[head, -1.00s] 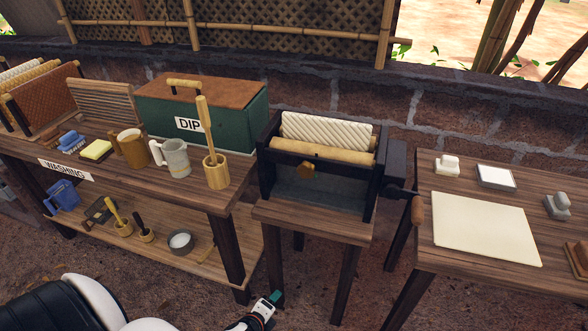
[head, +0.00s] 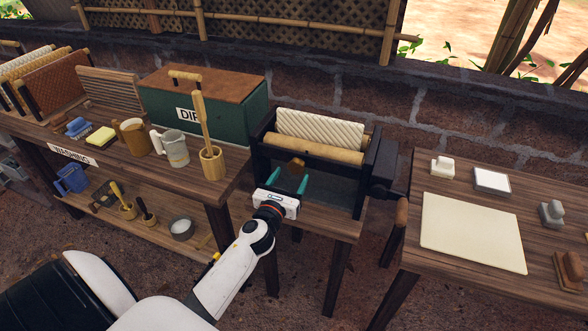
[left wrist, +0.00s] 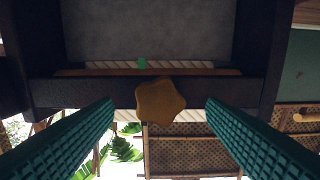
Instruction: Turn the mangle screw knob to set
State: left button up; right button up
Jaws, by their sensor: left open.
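The mangle (head: 369,170) stands on a small wooden table, with a white ridged roller (head: 320,129) above a plain tan roller (head: 318,149). Its screw knob (head: 296,168) is brown and sits at the front of the frame. In the left wrist view the knob (left wrist: 160,100) is star-shaped and lies between the two teal fingers, apart from both. My left gripper (head: 287,182) is open and empty, just in front of the knob. In the left wrist view the left gripper (left wrist: 160,125) is spread wide around it. My right gripper is not in view.
A crank handle (head: 401,212) sticks out at the mangle's right side. The right table (head: 420,260) bears a pale sheet (head: 472,232) and small blocks. The washing table (head: 218,198) at left holds a wooden pestle in a cup (head: 211,165), mugs and the green DIP box (head: 235,118).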

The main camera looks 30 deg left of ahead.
aim_at(295, 170)
pick_arm(q)
jog(key=shift+x, duration=1.8)
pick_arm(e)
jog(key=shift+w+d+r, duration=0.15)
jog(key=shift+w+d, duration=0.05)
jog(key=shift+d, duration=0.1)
pick_arm(q)
jog(key=c, duration=1)
